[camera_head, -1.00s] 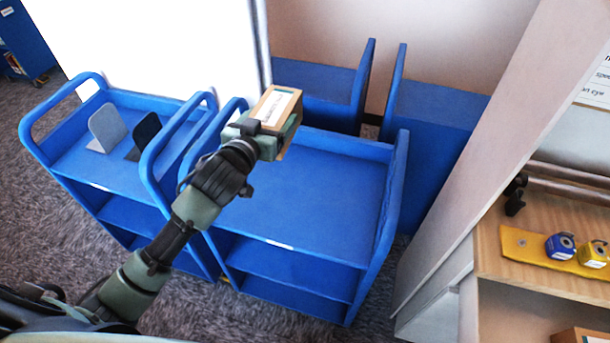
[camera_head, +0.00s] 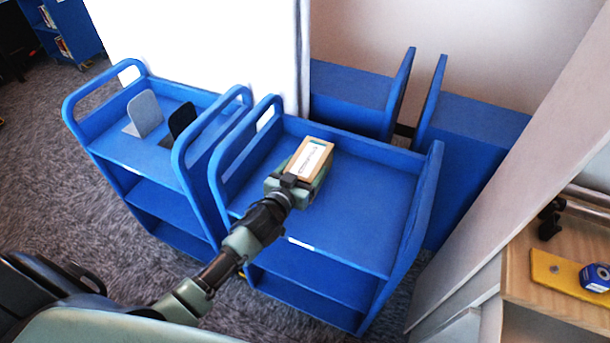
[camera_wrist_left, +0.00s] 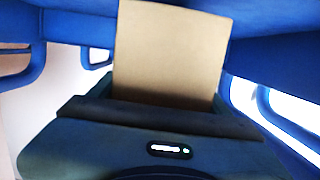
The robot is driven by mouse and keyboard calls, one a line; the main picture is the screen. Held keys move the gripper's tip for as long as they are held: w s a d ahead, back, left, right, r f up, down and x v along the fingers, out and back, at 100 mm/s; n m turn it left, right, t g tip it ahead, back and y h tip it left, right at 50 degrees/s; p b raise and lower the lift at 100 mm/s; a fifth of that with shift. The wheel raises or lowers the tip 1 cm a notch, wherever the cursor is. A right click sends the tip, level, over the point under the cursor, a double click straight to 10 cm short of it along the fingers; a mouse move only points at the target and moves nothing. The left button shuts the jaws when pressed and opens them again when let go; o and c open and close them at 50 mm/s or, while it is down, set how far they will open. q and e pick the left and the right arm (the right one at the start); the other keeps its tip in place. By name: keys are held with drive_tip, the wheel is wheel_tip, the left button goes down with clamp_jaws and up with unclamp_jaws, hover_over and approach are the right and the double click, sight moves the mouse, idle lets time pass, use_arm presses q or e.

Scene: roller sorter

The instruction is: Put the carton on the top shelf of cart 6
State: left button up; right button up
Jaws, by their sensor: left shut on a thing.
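The carton (camera_head: 309,160) is a small tan box with a white label on its upper face. My left gripper (camera_head: 298,183) is shut on it, over the top shelf of the blue cart (camera_head: 345,228) in the middle of the head view. I cannot tell whether the carton touches the shelf. In the left wrist view the carton (camera_wrist_left: 170,50) stands out plain brown from the gripper (camera_wrist_left: 165,105), with blue cart parts around it. No number can be read on this cart. My right gripper is not in view.
Another blue cart (camera_head: 140,155) stands close on the left, with a grey and a black bookend on top. Two more blue units stand behind. A wooden shelf (camera_head: 570,310) with a yellow strip and a blue tape roll is at the right. The cart's top is otherwise bare.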

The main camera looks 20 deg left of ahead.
use_arm(q)
drive_tip(key=shift+w+f, duration=0.1)
drive_tip(key=shift+f, duration=1.05)
drive_tip(key=o, duration=1.9)
drive_tip(key=shift+f, duration=0.2)
drive_tip(key=shift+r, duration=0.25)
drive_tip(key=shift+s+f, duration=0.1)
drive_tip(key=shift+s, duration=0.35)
drive_tip(key=s, duration=0.3)
drive_tip(key=s+r, duration=0.1)
drive_tip(key=s, duration=0.3)
drive_tip(key=s+r+b, duration=0.1)
drive_tip(key=s, duration=0.3)
drive_tip(key=shift+a+r, duration=0.15)
drive_tip(key=shift+r, duration=0.05)
